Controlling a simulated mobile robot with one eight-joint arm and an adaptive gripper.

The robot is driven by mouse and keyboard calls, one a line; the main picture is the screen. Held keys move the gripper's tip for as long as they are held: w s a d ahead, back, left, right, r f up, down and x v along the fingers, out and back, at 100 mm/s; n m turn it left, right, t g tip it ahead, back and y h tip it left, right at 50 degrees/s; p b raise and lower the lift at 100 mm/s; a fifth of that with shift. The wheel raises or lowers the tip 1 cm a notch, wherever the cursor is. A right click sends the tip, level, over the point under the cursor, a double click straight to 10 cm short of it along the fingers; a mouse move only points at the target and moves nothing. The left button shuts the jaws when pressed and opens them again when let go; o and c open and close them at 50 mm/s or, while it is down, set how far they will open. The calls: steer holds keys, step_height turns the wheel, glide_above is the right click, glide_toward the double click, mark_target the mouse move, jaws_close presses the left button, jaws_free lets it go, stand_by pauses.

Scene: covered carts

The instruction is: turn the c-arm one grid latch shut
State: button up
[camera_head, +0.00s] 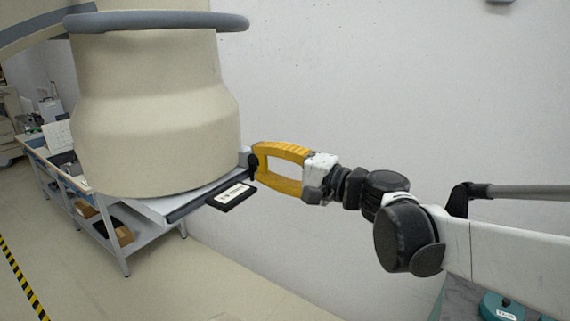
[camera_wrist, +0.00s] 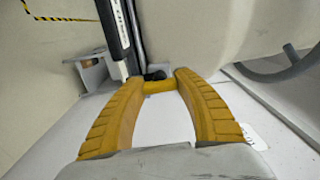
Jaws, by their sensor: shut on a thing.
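The C-arm (camera_head: 155,110) is a large cream housing at the left in the head view. A flat grid tray (camera_head: 182,205) sits under it with a black label tag (camera_head: 232,196) at its front edge. The latch (camera_head: 252,166) shows as a small dark piece at the tray's right corner, and its dark end also shows in the wrist view (camera_wrist: 156,75). My gripper (camera_head: 262,162) has yellow fingers closed on the latch.
A grey bench (camera_head: 122,255) with boxes on its shelf stands behind the C-arm at the left. A white wall (camera_head: 380,80) is behind my arm. The floor in front is open. A grey bar (camera_head: 530,192) and teal round items (camera_head: 505,306) are at the right.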

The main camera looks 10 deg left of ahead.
steer(key=shift+m, duration=0.3)
stand_by(0.4)
steer(key=o, duration=1.2)
steer(key=v, duration=1.2)
steer(key=shift+s, duration=0.1)
steer(key=shift+f, duration=0.15)
